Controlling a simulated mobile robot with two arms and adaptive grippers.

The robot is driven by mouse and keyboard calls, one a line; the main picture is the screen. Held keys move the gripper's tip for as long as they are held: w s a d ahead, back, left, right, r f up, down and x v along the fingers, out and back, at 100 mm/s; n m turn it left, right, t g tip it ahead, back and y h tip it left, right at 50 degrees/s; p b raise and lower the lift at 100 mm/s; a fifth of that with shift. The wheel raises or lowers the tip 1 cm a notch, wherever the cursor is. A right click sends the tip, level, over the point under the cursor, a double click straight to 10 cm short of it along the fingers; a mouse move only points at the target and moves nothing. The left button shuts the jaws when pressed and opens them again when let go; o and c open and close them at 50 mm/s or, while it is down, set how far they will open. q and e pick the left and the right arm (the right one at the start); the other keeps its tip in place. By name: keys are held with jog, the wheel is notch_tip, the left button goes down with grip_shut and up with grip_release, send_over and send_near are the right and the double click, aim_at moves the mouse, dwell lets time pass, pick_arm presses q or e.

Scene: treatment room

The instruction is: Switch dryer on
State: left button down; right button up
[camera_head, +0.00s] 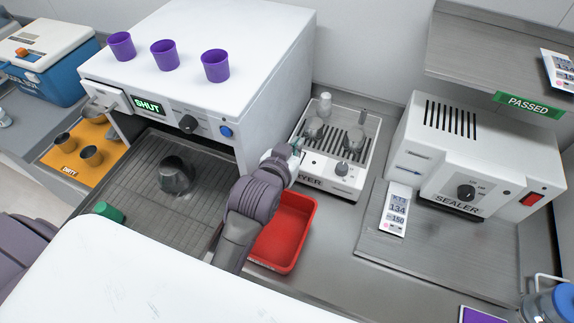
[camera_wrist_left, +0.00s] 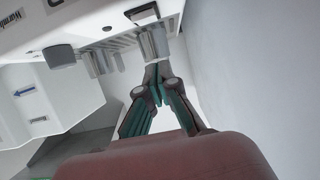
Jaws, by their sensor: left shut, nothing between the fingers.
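The dryer (camera_head: 318,168) is a low white unit at centre right, its label partly hidden by my left arm. It has a dark knob (camera_head: 342,169) on its front and a slotted top with metal vessels. In the left wrist view its white panel (camera_wrist_left: 100,25) crosses the top, with the knob (camera_wrist_left: 60,56) and a dark switch-like part (camera_wrist_left: 142,13). My left gripper (camera_head: 294,152) is at the dryer's front left end, fingers together and empty. In the wrist view its fingertips (camera_wrist_left: 157,78) overlap a metal vessel; contact cannot be told. My right gripper is out of view.
A red tray (camera_head: 304,225) lies below the dryer, beside my left arm. The large white machine reading SHUT (camera_head: 240,100) stands close on the left. The sealer (camera_head: 470,150) stands on the right. Bare counter (camera_head: 335,240) lies between red tray and sealer mat.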

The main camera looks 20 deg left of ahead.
pick_arm(q)
jog(key=f, duration=0.1)
jog(key=f+b, duration=0.2)
jog(key=shift+s+f, duration=0.1)
jog(key=shift+s, duration=0.15)
jog(key=shift+s+f+b, duration=0.2)
jog(key=shift+f+b, duration=0.15)
jog(key=shift+b, duration=0.25)
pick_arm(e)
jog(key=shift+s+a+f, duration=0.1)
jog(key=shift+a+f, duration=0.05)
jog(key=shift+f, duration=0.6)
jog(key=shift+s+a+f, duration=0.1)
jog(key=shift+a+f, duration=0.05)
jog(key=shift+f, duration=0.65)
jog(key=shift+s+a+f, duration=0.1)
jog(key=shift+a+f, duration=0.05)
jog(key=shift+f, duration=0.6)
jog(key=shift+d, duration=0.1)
pick_arm(q)
jog(key=shift+s+f, duration=0.1)
jog(key=shift+f, duration=0.2)
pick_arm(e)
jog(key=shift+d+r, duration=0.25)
pick_arm(q)
jog(key=shift+p, duration=0.3)
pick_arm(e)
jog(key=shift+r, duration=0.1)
